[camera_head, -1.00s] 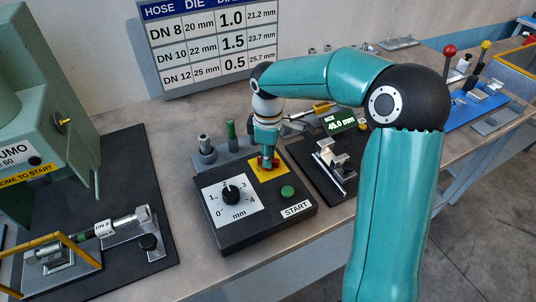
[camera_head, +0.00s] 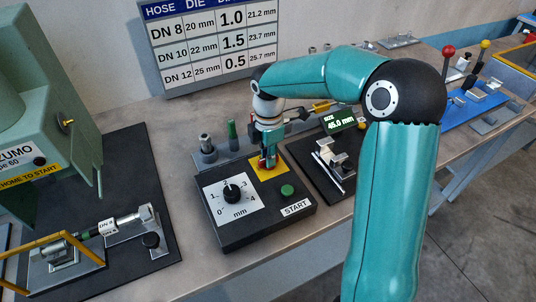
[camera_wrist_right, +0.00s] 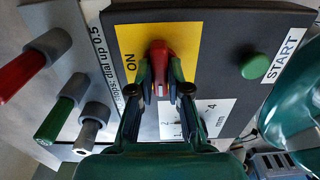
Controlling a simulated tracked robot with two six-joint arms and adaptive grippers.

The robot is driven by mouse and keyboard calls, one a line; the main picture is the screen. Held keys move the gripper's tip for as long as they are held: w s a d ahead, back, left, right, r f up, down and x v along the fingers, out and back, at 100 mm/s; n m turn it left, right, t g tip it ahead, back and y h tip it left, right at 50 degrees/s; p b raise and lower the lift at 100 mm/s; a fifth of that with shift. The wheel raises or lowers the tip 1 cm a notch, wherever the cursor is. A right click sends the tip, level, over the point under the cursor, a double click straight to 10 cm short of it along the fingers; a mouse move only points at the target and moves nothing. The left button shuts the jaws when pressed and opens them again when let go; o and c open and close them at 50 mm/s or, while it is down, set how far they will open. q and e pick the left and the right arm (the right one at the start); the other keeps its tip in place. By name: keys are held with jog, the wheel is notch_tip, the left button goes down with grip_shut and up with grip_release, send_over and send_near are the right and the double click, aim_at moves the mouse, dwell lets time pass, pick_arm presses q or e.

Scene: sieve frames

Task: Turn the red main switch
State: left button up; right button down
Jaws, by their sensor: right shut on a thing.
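The red main switch (camera_wrist_right: 159,56) sits on a yellow plate (camera_wrist_right: 187,50) marked ON, on the dark control box (camera_head: 262,232). In the right wrist view its red handle stands between the two fingers of my right gripper (camera_wrist_right: 160,88). The right gripper is shut on it from above. In the head view the gripper (camera_head: 268,160) hides most of the switch, and a little red shows between the fingers. My left gripper is in neither view.
The same box has a black dial (camera_head: 231,194) and a green START button (camera_head: 287,191). A rack with red, green and grey pegs (camera_wrist_right: 62,117) stands beside it. A display fixture (camera_head: 338,123) stands at the right, and a green press (camera_head: 40,110) at the left.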

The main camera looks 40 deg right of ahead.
jog(key=shift+w+r, duration=0.1)
dwell(0.3)
jog(key=c, duration=1.1)
grip_release()
notch_tip(320, 180, up, 12)
jog(key=shift+f, duration=0.1)
